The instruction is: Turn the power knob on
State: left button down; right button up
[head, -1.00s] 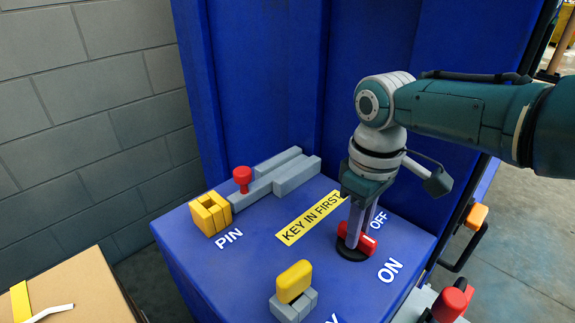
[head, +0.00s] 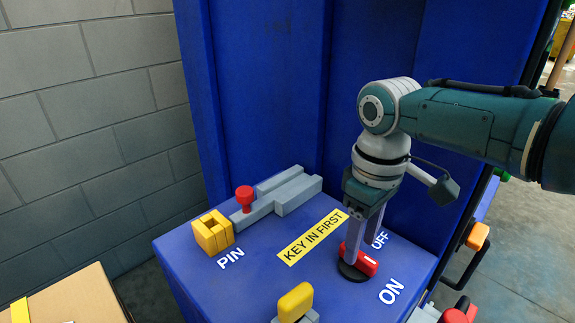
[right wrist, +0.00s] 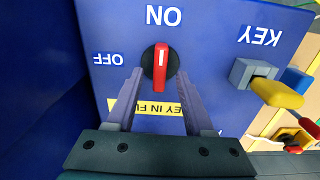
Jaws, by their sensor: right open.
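The red power knob (head: 367,265) sits on a round black base on the blue panel. In the right wrist view the knob (right wrist: 161,75) stands lengthwise, with its white mark at the end towards the ON label (right wrist: 164,15). The OFF label (right wrist: 108,59) is to its left. My right gripper (head: 362,248) is open. Its fingers are lowered to either side of the knob, and part of the knob is hidden behind one finger in the head view. In the wrist view a gap shows between knob and fingers. My left gripper is not in view.
A yellow key (head: 295,302) stands in a grey holder nearer the front. A yellow block (head: 212,232) and a red-topped pin (head: 245,197) by grey bars are at the panel's left. Tall blue walls (head: 265,100) rise behind. A cardboard box (head: 75,298) is at lower left.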

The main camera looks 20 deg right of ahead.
notch_tip(320, 180, up, 8)
jog(key=shift+f+p, duration=0.2)
jog(key=shift+p, duration=0.1)
